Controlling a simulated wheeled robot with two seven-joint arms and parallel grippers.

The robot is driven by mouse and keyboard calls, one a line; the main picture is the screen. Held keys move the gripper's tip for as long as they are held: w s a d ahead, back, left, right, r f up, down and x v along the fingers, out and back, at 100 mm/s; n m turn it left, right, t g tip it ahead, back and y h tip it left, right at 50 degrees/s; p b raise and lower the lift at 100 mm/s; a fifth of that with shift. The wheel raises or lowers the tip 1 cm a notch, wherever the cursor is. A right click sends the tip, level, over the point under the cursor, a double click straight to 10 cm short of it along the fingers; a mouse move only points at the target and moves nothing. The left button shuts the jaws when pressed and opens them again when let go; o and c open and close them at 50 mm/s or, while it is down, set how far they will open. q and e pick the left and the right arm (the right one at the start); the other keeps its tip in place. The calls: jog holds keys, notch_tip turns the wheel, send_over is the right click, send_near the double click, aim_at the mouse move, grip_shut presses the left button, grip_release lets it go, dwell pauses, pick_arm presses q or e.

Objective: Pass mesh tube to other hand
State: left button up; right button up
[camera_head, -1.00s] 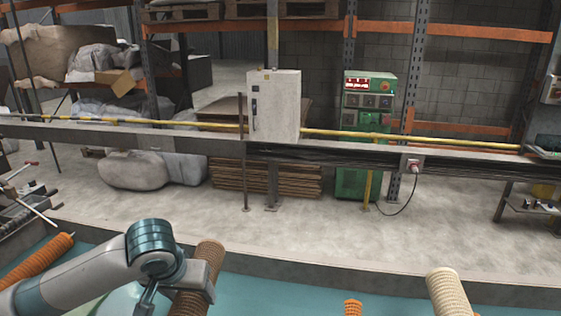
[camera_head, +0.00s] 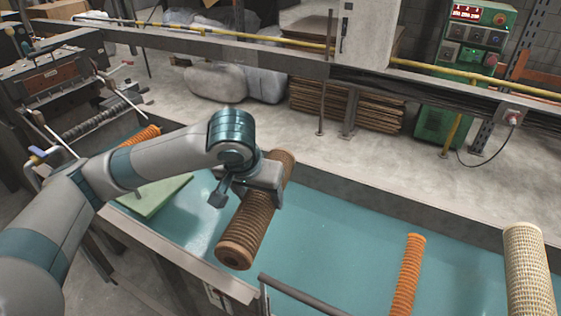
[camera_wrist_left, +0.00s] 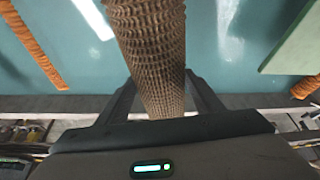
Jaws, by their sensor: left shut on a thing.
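My left gripper (camera_head: 248,192) is shut on a brown mesh tube (camera_head: 246,236), around its middle. The tube is tilted above the blue-green table surface, its near open end toward the lower left and its far end toward the upper right. In the left wrist view the ribbed tube (camera_wrist_left: 150,45) runs between the two dark fingers of the left gripper (camera_wrist_left: 164,95). Part of the tube is hidden behind the gripper in the head view. My right gripper is not in view.
The blue-green table (camera_head: 335,245) has clear room in the middle. An orange tube (camera_head: 408,272) and a beige mesh tube (camera_head: 528,268) are at the right. Another orange tube (camera_head: 140,136) and a green board (camera_head: 156,195) lie left. A dark rail (camera_head: 305,297) is at the front.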

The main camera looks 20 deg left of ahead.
pick_arm(q)
jog(key=d+r+m+h, duration=0.1)
jog(key=d+r+m, duration=0.1)
jog(key=d, duration=0.3)
jog(key=d+r+m+h, duration=0.1)
jog(key=d+r+m, duration=0.1)
jog(key=d, duration=0.4)
jog(key=d+r+m+g, duration=0.1)
jog(key=d+r+m, duration=0.1)
jog(key=d, duration=0.4)
jog(key=shift+r+m+h, duration=0.3)
jog(key=shift+m+h, duration=0.1)
jog(key=shift+m, duration=0.5)
jog(key=shift+s, duration=0.1)
